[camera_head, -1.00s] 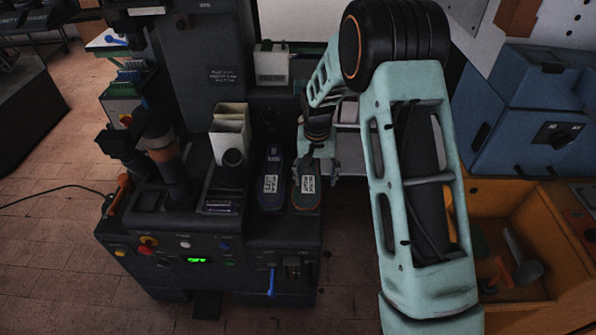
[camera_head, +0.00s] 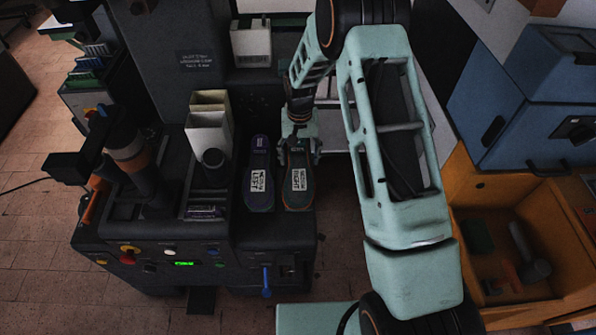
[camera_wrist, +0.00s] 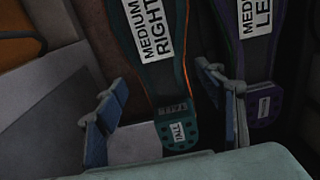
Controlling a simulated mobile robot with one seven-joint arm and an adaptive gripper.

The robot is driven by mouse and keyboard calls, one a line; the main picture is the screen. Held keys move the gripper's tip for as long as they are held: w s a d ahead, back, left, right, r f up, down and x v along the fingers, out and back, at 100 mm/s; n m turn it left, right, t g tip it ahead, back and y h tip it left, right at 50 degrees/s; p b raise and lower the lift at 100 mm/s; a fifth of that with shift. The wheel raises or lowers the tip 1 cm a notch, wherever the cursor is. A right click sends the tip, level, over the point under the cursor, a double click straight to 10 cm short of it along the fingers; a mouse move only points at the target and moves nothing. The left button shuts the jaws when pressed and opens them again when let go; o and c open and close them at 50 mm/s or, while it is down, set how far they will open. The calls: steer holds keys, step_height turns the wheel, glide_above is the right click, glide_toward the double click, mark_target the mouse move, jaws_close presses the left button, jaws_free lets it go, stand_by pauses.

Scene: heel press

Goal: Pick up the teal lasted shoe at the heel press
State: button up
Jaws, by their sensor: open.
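The teal lasted shoe (camera_head: 298,200) lies sole up on the dark press's front shelf, with a white label. My gripper (camera_head: 299,153) is open at the teal shoe's far end. In the wrist view my gripper's fingers (camera_wrist: 168,95) stand on either side of the teal shoe, one near the gap between the shoes. Contact cannot be told.
The dark heel press (camera_head: 205,250) carries buttons and a blue lever (camera_head: 266,280) in front. White box-like holders (camera_head: 208,132) stand left of the shoes. An orange bin (camera_head: 470,205) and blue cabinet (camera_head: 545,95) are at right. Floor shows right of the shelf.

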mark_target(298, 164)
steer(key=shift+w+a+f, duration=0.1)
steer(key=shift+a+f, duration=0.05)
steer(key=shift+f, duration=1.2)
steer(key=shift+w+a+f, duration=0.1)
steer(key=shift+f, duration=1.2)
steer(key=c, duration=1.5)
